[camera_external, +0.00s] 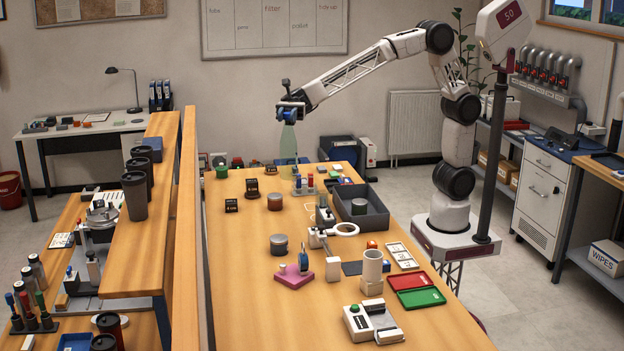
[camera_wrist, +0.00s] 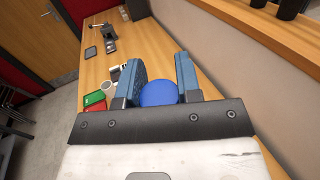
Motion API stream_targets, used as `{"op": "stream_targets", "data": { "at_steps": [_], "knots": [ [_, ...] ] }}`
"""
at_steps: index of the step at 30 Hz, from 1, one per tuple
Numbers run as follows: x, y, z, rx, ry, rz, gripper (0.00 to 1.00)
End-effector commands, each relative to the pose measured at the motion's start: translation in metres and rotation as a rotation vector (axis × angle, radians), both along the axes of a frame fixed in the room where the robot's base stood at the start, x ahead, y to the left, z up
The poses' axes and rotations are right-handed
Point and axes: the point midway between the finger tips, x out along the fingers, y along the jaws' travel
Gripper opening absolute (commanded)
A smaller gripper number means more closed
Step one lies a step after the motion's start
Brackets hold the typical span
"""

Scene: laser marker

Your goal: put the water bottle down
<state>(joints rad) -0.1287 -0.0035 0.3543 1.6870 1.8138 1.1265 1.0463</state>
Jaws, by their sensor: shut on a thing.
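The water bottle (camera_external: 289,146) is a pale green, see-through bottle hanging upright below my gripper (camera_external: 290,113) over the far end of the wooden table. In the wrist view its round blue top (camera_wrist: 158,93) sits between the two blue fingers of my gripper (camera_wrist: 160,88). My gripper is shut on it near the top. The bottle's lower end is close to small items on the table, and I cannot tell whether it touches the tabletop.
The wooden table (camera_external: 235,270) has bare room along its left and front. Small jars and blocks stand near the bottle. A raised wooden partition (camera_external: 187,240) borders the left.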

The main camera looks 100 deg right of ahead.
Motion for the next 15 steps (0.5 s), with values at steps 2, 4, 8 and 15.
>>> {"op": "stream_targets", "data": {
  "at_steps": [2, 4, 8, 15],
  "knots": [
    [0.002, -0.006, 0.001, 0.001, -0.001, -0.004, 0.00],
    [0.003, -0.010, 0.001, 0.001, -0.001, -0.006, 0.00],
    [0.005, -0.014, -0.004, -0.001, 0.001, -0.008, 0.00],
    [0.005, -0.014, -0.028, -0.001, 0.001, -0.008, 0.00]
  ]
}}
